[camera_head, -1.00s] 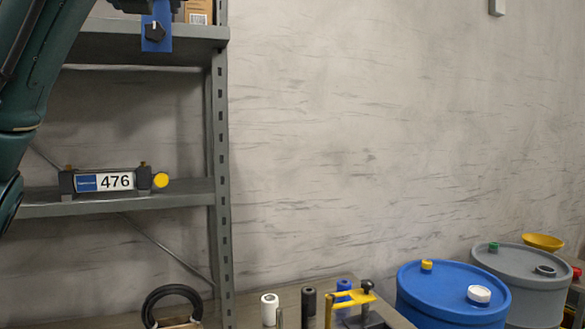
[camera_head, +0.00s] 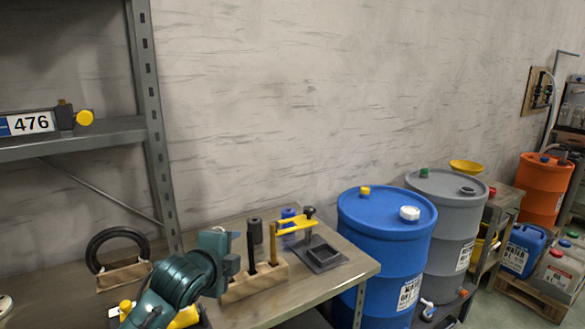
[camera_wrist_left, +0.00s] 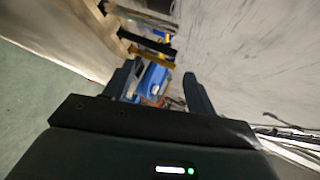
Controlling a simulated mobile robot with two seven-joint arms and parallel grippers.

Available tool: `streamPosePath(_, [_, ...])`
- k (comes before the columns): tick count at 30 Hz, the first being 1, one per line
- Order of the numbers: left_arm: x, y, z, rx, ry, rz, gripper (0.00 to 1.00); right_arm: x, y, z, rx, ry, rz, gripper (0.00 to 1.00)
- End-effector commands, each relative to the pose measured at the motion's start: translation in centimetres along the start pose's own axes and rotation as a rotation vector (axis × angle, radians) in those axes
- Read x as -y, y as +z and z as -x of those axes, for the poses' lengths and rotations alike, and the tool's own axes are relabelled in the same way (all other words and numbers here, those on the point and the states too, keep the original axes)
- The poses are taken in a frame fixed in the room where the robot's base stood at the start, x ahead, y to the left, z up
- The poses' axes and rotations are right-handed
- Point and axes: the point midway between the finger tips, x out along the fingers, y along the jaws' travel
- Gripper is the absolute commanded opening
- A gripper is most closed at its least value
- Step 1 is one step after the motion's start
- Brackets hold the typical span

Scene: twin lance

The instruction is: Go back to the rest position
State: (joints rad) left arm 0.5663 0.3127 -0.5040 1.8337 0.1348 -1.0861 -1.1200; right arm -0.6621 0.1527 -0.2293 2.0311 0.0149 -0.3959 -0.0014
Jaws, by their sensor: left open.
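My left gripper (camera_head: 233,250) shows low in the head view, at the end of my green arm, in front of the workbench (camera_head: 350,275). The left wrist view shows its two dark fingers apart, with the left gripper (camera_wrist_left: 162,78) open and nothing held between them. A blue thing shows in the background beyond the fingers. My right gripper is in neither view.
A wooden block (camera_head: 250,287) holding upright tools stands close beside the left gripper. A black ring (camera_head: 92,250) stands further left. A grey shelf (camera_head: 95,138) is at the left. A blue drum (camera_head: 380,250) and a grey drum (camera_head: 452,215) stand right of the bench.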

Motion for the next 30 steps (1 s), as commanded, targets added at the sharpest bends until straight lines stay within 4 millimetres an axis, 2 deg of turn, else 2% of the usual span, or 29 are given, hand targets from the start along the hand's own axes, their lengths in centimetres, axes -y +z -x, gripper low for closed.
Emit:
streamPosePath(1, [-4.0,-0.7,-0.1,-0.026,0.030,0.113,0.56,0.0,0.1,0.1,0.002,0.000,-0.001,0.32])
streamPosePath(5, [-12.0,-2.0,0.8,-0.064,0.079,0.411,0.56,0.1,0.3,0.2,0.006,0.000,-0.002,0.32])
streamPosePath(6, [-14.4,-2.3,1.3,-0.068,0.095,0.502,0.56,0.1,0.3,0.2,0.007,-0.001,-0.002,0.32])
streamPosePath(8, [-17.9,-2.7,2.4,-0.070,0.118,0.640,0.56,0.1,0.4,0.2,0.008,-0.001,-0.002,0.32])
streamPosePath(12, [-25.6,-3.5,6.0,-0.044,0.167,0.957,0.56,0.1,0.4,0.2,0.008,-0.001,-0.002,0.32])
streamPosePath(15, [-30.2,-3.8,9.1,-0.009,0.192,1.168,0.56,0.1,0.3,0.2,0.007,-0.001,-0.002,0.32])
streamPosePath(18, [-33.7,-3.9,12.1,0.032,0.205,1.338,0.56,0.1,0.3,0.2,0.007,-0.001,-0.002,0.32])
streamPosePath(21, [-36.0,-3.9,14.4,0.067,0.211,1.459,0.56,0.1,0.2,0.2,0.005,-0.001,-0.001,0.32])
streamPosePath(25, [-37.3,-3.9,16.0,0.091,0.211,1.540,0.56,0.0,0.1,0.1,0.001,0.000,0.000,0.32])
streamPosePath(30, [-37.5,-3.9,16.3,0.094,0.209,1.552,0.56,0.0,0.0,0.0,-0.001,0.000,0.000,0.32])
